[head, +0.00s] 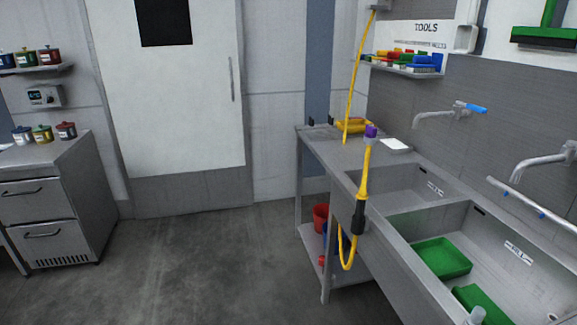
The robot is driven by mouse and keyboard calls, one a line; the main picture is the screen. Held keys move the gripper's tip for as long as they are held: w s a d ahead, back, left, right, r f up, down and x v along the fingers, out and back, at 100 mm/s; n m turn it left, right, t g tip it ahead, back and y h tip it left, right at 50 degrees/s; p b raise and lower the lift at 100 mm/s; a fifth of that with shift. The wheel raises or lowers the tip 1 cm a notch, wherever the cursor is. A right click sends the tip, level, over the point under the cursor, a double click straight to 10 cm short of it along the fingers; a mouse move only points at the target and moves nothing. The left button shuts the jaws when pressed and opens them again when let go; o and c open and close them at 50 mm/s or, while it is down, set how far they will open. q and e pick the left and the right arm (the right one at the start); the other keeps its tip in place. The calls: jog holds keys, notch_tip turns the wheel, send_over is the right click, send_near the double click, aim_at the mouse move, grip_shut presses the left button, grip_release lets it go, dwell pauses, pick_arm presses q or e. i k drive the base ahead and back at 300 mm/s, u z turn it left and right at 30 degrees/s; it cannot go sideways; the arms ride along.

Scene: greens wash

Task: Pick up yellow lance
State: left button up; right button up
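The yellow lance (364,178) hangs upright at the front edge of the sink unit, right of the middle in the head view. It has a black lower part (359,217), and a yellow hose loops below it. A purple piece (371,131) shows just above its top; I cannot tell whether it is part of the lance. Neither of my grippers is in view, and nothing is seen touching the lance.
The steel sink unit (398,222) has two basins; green trays (442,257) lie in the nearer one. A yellow hose (356,75) hangs above the counter. Red buckets (320,217) stand on the lower shelf. A drawer cabinet (45,205) stands left. The middle floor is clear.

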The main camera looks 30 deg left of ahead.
aim_at(362, 196)
jog(key=u, duration=0.85)
jog(key=i, duration=0.8)
jog(key=z, duration=1)
